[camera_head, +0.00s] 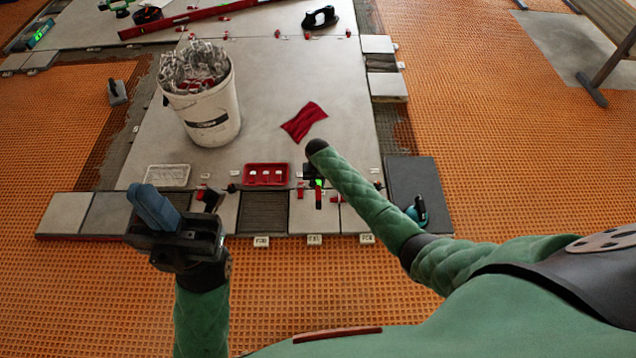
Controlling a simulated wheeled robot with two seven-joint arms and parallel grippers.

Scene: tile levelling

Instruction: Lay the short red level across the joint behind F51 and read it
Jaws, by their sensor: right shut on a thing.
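The short red level (319,198), with a lit green display at its far end, is on or just above the front row of tiles, in line with the white tag (315,240) that seems to read F51. It points away from me; contact with the tiles cannot be told. My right gripper (312,174) is shut on its far end, partly hidden by my forearm. The joint under the level is hidden, and the display is too small to read. My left gripper (153,207) is raised at the front left, apart from the level; its jaw opening is unclear.
A white bucket (205,118) of clips stands on the large slab. A red cloth (303,121), a red tray (265,174) and a white tray (167,176) lie near it. A dark tile (418,180) with a teal tool (417,210) is at right. Orange matting (500,150) surrounds the tiles.

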